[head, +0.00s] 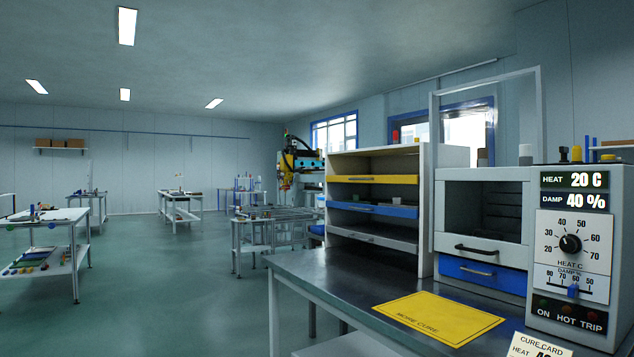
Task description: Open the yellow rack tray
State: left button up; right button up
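The yellow rack tray (395,180) is the top one of three trays in an open-fronted grey rack (424,225) on the dark bench. Its yellow front shows a small dark handle and looks about level with the fronts below it. Under it are a blue tray (395,211) and a grey tray (395,242). The inside of the yellow tray is hidden. Neither of my grippers shows in the head view.
A yellow "MORE CURE" mat (438,318) lies on the bench (340,280) before the rack. Right of the rack stand an oven cabinet (483,215) with a blue drawer (483,275), then a control box (572,328). A cure card (538,346) is in front. Open floor lies left.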

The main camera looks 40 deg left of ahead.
aim_at(415, 180)
jog(key=u, duration=1.1)
